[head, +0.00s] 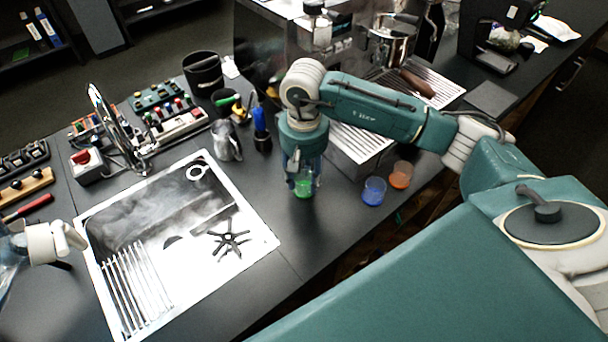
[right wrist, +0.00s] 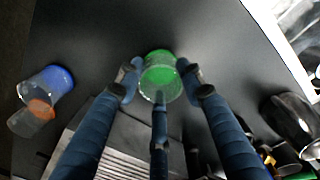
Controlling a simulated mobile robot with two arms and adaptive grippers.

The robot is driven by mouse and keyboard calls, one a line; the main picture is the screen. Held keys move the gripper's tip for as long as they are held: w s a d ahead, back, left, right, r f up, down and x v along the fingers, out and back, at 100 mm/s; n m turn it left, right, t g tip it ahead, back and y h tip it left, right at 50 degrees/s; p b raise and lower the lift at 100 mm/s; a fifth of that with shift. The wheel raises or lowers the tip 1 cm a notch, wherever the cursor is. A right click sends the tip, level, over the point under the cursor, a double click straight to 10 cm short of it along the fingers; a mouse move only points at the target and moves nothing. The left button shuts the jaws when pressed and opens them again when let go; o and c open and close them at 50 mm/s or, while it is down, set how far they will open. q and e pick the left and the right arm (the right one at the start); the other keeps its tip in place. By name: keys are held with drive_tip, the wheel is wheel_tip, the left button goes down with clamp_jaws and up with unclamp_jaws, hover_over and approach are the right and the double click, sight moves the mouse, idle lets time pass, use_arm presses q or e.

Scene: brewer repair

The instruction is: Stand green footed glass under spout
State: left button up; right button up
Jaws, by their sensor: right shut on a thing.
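The green footed glass (head: 303,187) stands on or just above the dark counter, in front of the brewer; I cannot tell whether it touches. My right gripper (head: 302,180) points down over it. In the right wrist view the fingers of the right gripper (right wrist: 158,85) are closed around the green glass (right wrist: 160,70). The brewer (head: 285,50) stands at the back, with a slatted drip tray (head: 362,142) right of the glass. My right arm covers part of the brewer, and I cannot make out the spout. Part of my left arm (head: 45,243) shows at the left edge; its fingers are unclear.
A blue glass (head: 374,191) and an orange glass (head: 401,174) stand right of the gripper, near the counter's front edge. A sink (head: 262,238) lies front left.

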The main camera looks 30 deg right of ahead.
drive_tip(key=shift+f+b, duration=0.3)
drive_tip(key=shift+f, duration=0.15)
drive_tip(key=o, duration=1.3)
drive_tip(key=shift+r, duration=0.15)
